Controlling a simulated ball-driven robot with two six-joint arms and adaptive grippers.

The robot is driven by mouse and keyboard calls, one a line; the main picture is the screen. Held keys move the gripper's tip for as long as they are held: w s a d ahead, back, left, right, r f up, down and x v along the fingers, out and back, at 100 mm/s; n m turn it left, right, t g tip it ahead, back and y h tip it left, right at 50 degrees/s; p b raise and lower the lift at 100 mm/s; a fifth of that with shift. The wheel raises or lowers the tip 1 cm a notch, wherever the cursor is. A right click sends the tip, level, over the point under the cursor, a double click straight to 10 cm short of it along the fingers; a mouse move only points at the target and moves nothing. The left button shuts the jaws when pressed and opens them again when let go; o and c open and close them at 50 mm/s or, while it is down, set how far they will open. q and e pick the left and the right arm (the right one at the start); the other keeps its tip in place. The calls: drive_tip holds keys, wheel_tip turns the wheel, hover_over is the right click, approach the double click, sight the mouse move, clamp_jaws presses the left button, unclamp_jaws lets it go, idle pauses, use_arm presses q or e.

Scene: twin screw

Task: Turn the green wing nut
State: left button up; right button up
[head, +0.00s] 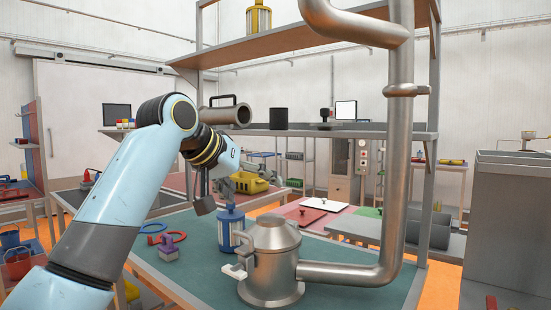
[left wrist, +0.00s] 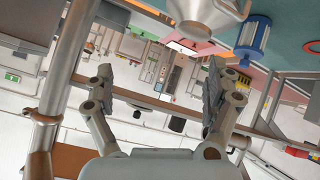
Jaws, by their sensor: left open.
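I cannot make out a green wing nut in either view. My left gripper (head: 228,188) hangs above the teal tabletop, close above a blue-and-silver cage-like cylinder (head: 231,228). In the left wrist view its two fingers (left wrist: 160,88) stand wide apart with nothing between them. That view looks tilted across the room, with the blue cylinder (left wrist: 253,40) at the upper right, outside the fingers. My right gripper does not show.
A metal pot (head: 271,262) joins a thick pipe (head: 345,274) that rises on the right. A shelf (head: 300,130) stands behind.

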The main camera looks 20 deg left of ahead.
use_arm(q)
drive_tip(key=s+d+r+m+t+h+p, duration=0.15)
drive_tip(key=s+r, duration=0.35)
drive_tip(key=r, duration=1)
drive_tip(key=s+d+r+m+t+p, duration=0.1)
drive_tip(key=s+r+m+t+p, duration=0.35)
drive_tip(key=r, duration=1.05)
drive_tip(key=s+d+r+n+t+h+p, duration=0.1)
drive_tip(key=s+r, duration=0.6)
drive_tip(key=r, duration=0.9)
drive_tip(key=p+x, duration=0.1)
drive_tip(key=x, duration=0.2)
drive_tip(key=p+x, duration=0.1)
drive_tip(key=x, duration=0.2)
drive_tip(key=p+x, duration=0.1)
drive_tip(key=x, duration=0.3)
drive_tip(key=shift+w+f+p, duration=0.15)
drive_tip(key=shift+f+p, duration=0.2)
drive_tip(key=shift+f, duration=0.05)
drive_tip(key=shift+w+f, duration=0.15)
drive_tip(key=shift+w, duration=0.25)
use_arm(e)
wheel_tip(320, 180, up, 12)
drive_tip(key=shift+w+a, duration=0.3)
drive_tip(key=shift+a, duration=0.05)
use_arm(q)
drive_tip(key=shift+c, duration=0.4)
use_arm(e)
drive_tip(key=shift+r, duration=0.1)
